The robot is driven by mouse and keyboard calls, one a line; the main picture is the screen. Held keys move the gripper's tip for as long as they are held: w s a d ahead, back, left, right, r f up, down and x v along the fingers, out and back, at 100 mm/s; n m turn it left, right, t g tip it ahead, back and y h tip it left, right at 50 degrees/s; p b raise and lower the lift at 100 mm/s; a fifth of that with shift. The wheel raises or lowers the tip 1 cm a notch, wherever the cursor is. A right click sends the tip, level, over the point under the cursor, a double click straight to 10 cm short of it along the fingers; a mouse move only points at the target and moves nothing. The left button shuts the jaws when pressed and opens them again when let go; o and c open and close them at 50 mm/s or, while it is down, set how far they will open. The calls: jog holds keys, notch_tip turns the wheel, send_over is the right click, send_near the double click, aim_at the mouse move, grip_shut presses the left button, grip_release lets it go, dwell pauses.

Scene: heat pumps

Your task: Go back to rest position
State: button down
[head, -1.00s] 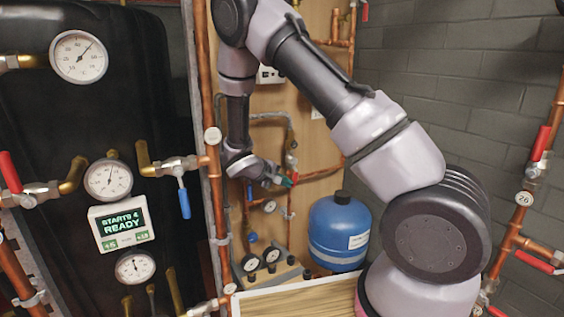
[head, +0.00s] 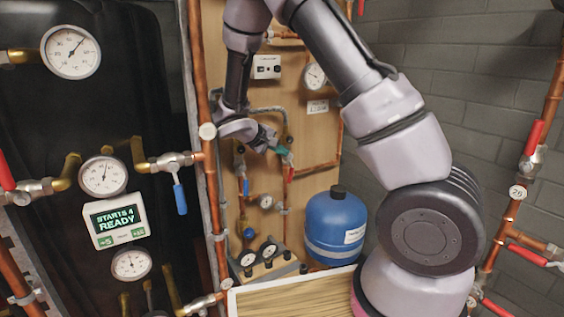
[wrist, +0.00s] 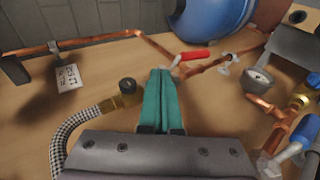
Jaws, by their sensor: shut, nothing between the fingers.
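My gripper (head: 285,152) is in front of the wooden back panel (head: 318,135) in the head view, at the end of my raised and bent arm. In the wrist view its two green fingers (wrist: 160,100) are pressed together, with nothing between them. A red-handled valve (wrist: 195,55) shows just beyond the fingertips in the wrist view. I cannot tell whether the tips touch it.
A blue tank (head: 335,228) stands below the gripper. Copper pipes and small gauges (head: 268,250) are close by. A black tank with dials and a display (head: 118,220) is at left. Pipes with a red lever (head: 533,138) run at right. A wooden surface (head: 290,298) lies in front.

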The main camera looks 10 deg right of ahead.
jog(key=shift+r, duration=0.15)
jog(key=s+d+r+m+g+y, duration=0.3)
jog(key=s+d+r+m+y, duration=0.3)
jog(key=s+r, duration=0.65)
jog(key=s+r+m+t+y, duration=0.1)
jog(key=s+r+t+y, duration=0.1)
jog(key=s+r, duration=0.3)
jog(key=s+a+r+m+t+y, duration=0.1)
jog(key=s+r+m+t+y, duration=0.1)
jog(key=s+r, duration=0.4)
jog(key=s+y, duration=0.1)
jog(key=s, duration=0.4)
jog(key=shift+a, duration=0.3)
dwell(0.7)
